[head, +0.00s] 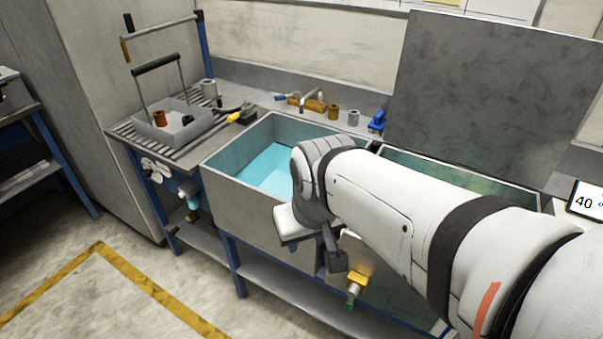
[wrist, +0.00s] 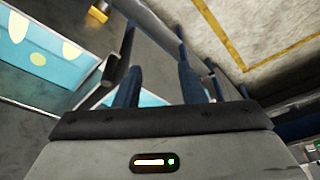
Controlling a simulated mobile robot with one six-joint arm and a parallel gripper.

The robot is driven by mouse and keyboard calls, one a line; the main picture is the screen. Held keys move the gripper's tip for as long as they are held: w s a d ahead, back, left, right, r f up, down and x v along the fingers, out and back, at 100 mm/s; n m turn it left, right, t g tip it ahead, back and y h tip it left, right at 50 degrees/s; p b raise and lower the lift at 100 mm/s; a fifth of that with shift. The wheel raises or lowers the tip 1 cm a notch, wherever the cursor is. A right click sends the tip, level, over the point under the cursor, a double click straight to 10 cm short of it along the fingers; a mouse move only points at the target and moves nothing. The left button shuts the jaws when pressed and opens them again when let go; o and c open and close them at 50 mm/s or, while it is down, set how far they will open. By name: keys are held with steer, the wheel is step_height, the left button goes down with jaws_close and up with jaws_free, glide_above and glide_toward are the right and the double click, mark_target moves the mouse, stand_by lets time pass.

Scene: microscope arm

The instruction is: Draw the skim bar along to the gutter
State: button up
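My gripper (head: 335,255) hangs in front of the near wall of the tanks, apart from any handle. In the wrist view its two dark fingers (wrist: 158,85) stand apart with nothing between them. The left tank (head: 222,185) holds bright blue liquid (head: 268,168); in the wrist view pale yellow patches float on blue liquid (wrist: 55,28). The right tank (head: 470,168) holds greenish liquid and is largely hidden behind my arm. I cannot make out the skim bar or the gutter for certain; my arm covers part of both tanks.
A grey basket (head: 178,126) with a raised handle stands on the slatted drainer at left. A large grey panel (head: 490,95) rises behind the right tank. A brass valve (head: 355,282) sticks out below the tanks. The floor in front is clear.

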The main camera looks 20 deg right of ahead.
steer(key=shift+o, duration=0.3)
steer(key=shift+s+a, duration=0.15)
steer(key=shift+a, duration=0.05)
steer(key=shift+o, duration=0.8)
steer(key=shift+w, duration=0.2)
steer(key=shift+m+g, duration=0.8)
steer(key=w+d, duration=0.2)
steer(key=w+d+f, duration=0.1)
steer(key=w+d, duration=0.1)
steer(key=w+d+f+b, duration=0.1)
steer(key=w+d, duration=0.1)
steer(key=shift+w+d+f, duration=0.15)
steer(key=shift+w, duration=0.15)
steer(key=shift+m+g, duration=0.8)
steer(key=shift+m, duration=0.1)
steer(key=w+d+f, duration=0.1)
steer(key=w+d, duration=0.1)
steer(key=w+d+f, duration=0.3)
steer(key=w+d, duration=0.1)
steer(key=d, duration=0.1)
steer(key=shift+f+b, duration=0.3)
steer(key=shift+f, duration=0.4)
step_height(320, 180, down, 7)
steer(key=shift+f, duration=0.15)
jaws_close()
